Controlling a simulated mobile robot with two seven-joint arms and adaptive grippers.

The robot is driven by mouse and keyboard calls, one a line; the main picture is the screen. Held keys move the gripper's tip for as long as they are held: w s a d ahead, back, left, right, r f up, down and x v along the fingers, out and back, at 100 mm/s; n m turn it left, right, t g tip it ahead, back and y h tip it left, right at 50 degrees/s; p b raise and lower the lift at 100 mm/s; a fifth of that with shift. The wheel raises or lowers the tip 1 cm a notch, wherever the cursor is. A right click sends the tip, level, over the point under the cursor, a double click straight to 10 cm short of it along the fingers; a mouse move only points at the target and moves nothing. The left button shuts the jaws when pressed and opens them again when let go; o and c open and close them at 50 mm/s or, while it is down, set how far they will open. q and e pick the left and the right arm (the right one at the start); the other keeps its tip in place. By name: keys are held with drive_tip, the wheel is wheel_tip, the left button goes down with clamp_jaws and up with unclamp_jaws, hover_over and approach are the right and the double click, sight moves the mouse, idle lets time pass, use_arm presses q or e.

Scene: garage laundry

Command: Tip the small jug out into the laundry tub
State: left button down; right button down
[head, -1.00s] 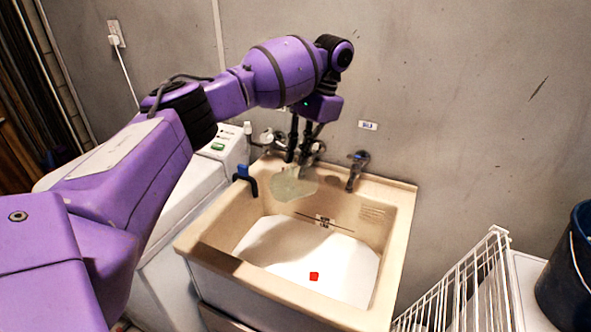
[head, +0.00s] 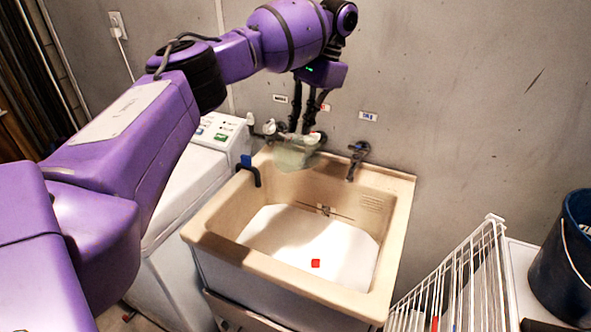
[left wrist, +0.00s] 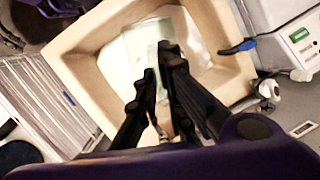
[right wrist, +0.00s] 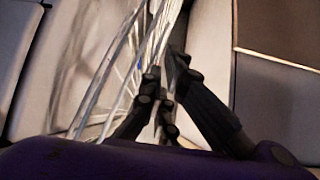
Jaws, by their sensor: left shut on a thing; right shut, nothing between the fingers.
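The small jug (head: 297,158) is pale green and see-through. My left gripper (head: 300,134) is shut on it and holds it over the back part of the laundry tub (head: 232,252), in front of the taps. In the left wrist view the jug (left wrist: 143,48) shows beyond the fingers with the tub below. Its tilt and contents are hard to tell. The tub is beige with a white bottom, and a small red piece (head: 315,263) lies in it. My right gripper (right wrist: 164,82) is shut and empty beside white wire bars; the head view does not show it.
A tap (head: 357,158) stands at the tub's back edge. A blue-handled black hook (head: 249,170) sits on the left rim. A white washer (head: 195,170) stands left, a white wire rack (head: 460,275) right, and a dark blue bucket (head: 565,265) far right.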

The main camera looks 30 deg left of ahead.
use_arm(q)
drive_tip(key=t, duration=0.2)
drive_tip(key=t+h, duration=0.1)
drive_tip(key=shift+s+a+r+t, duration=0.15)
drive_tip(key=shift+r+t, duration=0.1)
drive_tip(key=shift+t, duration=0.15)
drive_tip(key=shift+r+t+h, duration=0.2)
drive_tip(key=shift+t+h, duration=0.1)
drive_tip(key=shift+t, duration=0.6)
drive_tip(key=shift+r+t, duration=0.2)
drive_tip(key=shift+t, duration=0.4)
drive_tip(key=shift+f, duration=0.1)
drive_tip(key=t+h, duration=0.1)
drive_tip(key=t, duration=0.2)
drive_tip(key=shift+r+n, duration=0.2)
drive_tip(key=shift+n, duration=0.1)
drive_tip(key=shift+r+t+h, duration=0.25)
drive_tip(key=shift+t+h, duration=0.05)
drive_tip(key=shift+t, duration=0.9)
drive_tip(key=shift+r+t, duration=0.25)
drive_tip(key=shift+t, duration=0.35)
